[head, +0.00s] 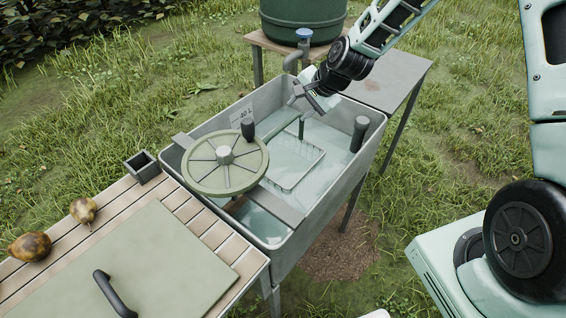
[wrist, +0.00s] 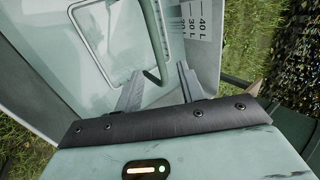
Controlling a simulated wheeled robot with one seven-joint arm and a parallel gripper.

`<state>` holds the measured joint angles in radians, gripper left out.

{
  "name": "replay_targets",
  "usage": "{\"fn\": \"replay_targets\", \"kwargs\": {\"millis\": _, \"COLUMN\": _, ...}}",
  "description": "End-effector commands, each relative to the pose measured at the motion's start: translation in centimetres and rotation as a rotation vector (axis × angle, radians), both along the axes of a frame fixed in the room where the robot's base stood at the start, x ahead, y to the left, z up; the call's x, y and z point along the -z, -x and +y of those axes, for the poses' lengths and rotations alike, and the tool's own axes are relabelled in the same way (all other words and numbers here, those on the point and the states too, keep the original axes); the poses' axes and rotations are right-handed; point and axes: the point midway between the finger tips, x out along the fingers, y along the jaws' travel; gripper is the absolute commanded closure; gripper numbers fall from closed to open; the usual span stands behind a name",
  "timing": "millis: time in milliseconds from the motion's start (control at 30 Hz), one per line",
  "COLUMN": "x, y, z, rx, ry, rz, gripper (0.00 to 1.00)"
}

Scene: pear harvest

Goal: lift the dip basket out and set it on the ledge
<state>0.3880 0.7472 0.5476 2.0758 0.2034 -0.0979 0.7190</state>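The dip basket (head: 294,165) is a pale wire frame sitting low in the water of the grey tank (head: 338,197). Its upright handle (head: 301,128) rises near the basket's far side. My gripper (head: 298,97) is above the far part of the tank, close over the handle. In the wrist view my gripper (wrist: 161,70) has its two fingers apart, with the handle bar (wrist: 159,30) showing between and beyond the tips; I cannot tell whether they touch. The basket (wrist: 105,35) shows at upper left there. A flat grey ledge (head: 393,84) stands beyond the tank.
A handwheel (head: 226,163) sits on a plank across the tank's near end. A dark post (head: 359,133) stands at the right rim. A green barrel (head: 302,20) with a tap (head: 304,36) stands behind. A slatted bench (head: 192,217) with pears (head: 83,210) is at left.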

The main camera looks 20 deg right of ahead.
Motion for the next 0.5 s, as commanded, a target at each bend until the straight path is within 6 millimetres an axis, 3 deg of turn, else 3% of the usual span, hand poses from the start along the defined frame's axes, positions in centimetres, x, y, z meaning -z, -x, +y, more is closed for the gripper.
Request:
{"fn": "replay_targets", "kwargs": {"millis": 233, "x": 4.2, "y": -2.2, "z": 1.7, "rx": -0.004, "ry": 0.000, "rz": 0.002, "gripper": 0.61}}
{"fn": "replay_targets", "kwargs": {"millis": 500, "x": 6.0, "y": -3.3, "z": 2.3, "rx": -0.003, "ry": 0.001, "rz": 0.000, "gripper": 0.61}}
